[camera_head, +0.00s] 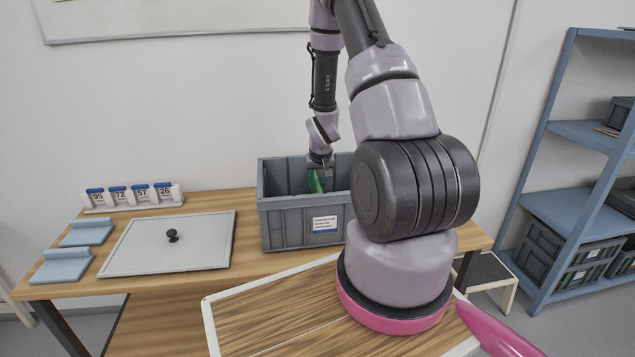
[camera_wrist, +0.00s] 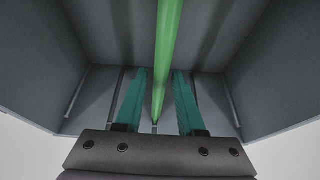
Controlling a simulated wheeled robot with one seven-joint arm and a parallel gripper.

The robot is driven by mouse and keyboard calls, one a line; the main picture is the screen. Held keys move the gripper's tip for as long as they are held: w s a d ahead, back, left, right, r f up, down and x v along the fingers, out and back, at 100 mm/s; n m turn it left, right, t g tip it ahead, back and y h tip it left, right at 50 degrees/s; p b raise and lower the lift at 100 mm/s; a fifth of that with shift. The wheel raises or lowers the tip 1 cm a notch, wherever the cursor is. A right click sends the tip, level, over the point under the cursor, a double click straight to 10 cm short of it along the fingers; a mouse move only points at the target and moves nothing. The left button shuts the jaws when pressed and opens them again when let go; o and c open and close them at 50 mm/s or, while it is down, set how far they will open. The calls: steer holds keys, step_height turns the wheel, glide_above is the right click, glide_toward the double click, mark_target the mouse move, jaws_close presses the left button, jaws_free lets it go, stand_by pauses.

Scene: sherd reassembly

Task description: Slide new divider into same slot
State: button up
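The green divider (camera_head: 315,181) stands inside the grey crate (camera_head: 283,225), partly hidden by the crate's front wall. In the wrist view the divider (camera_wrist: 166,50) shows edge-on as a long green strip. My gripper (camera_head: 320,168) is down at the crate's opening. Its two teal fingers (camera_wrist: 157,98) stand on either side of the divider, with a gap showing on both sides, so it is open around the divider. The near end of the divider reaches down between the fingers toward the crate wall. I cannot tell whether its edge sits in a slot.
A grey lid with a black knob (camera_head: 172,236) lies left of the crate. Two blue pieces (camera_head: 86,232) (camera_head: 62,266) and a row of number cards (camera_head: 132,195) are farther left. A shelf (camera_head: 575,210) stands at the right. My arm hides part of the crate's right side.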

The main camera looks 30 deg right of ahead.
steer(key=shift+o, duration=0.3)
steer(key=v, duration=1)
steer(key=shift+s+r, duration=0.15)
steer(key=shift+r, duration=0.25)
steer(key=s+a+r+t+y, duration=0.1)
steer(key=s+a+r, duration=0.2)
steer(key=r, duration=0.7)
steer(key=s+a+r, duration=0.3)
steer(key=a+r, duration=0.1)
steer(key=r, duration=0.6)
steer(key=s+a+r+y, duration=0.1)
steer(key=s+a+r, duration=0.2)
steer(key=s+r, duration=0.3)
steer(key=s+a+r+m+t+y, duration=0.1)
steer(key=s+a+r, duration=0.3)
steer(key=s, duration=0.7)
step_height(320, 180, up, 2)
steer(key=shift+a+r+t, duration=0.1)
steer(key=shift+a+t, duration=0.15)
steer(key=shift+t, duration=0.05)
